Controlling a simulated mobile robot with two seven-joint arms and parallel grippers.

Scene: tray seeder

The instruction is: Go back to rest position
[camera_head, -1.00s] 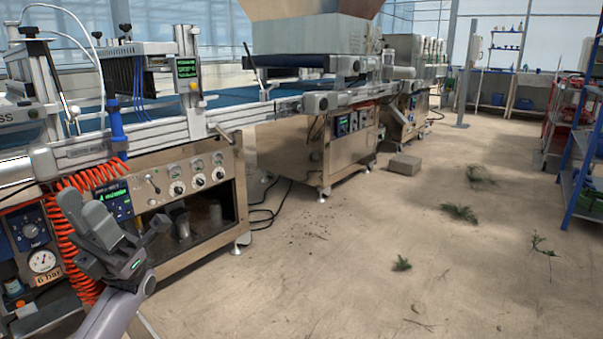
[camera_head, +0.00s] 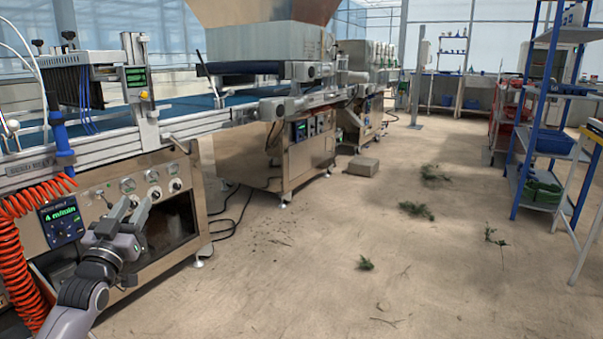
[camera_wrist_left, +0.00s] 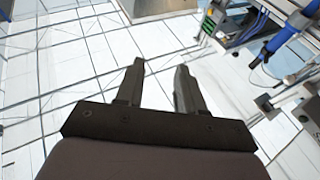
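My left gripper (camera_head: 132,213) is at the lower left of the head view, in front of the steel control cabinet of the seeder machine (camera_head: 105,190). Its two fingers point up and stand apart, with nothing between them. In the left wrist view the two fingers (camera_wrist_left: 158,88) are also spread and empty, with the glazed roof behind them. My right gripper is in neither view.
Orange coiled hose (camera_head: 15,215) and a speed display (camera_head: 62,221) are close to my left arm. A grey block (camera_head: 362,166) and plant scraps (camera_head: 416,210) lie on the floor. Blue shelving (camera_head: 535,120) stands at right. The middle floor is mostly clear.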

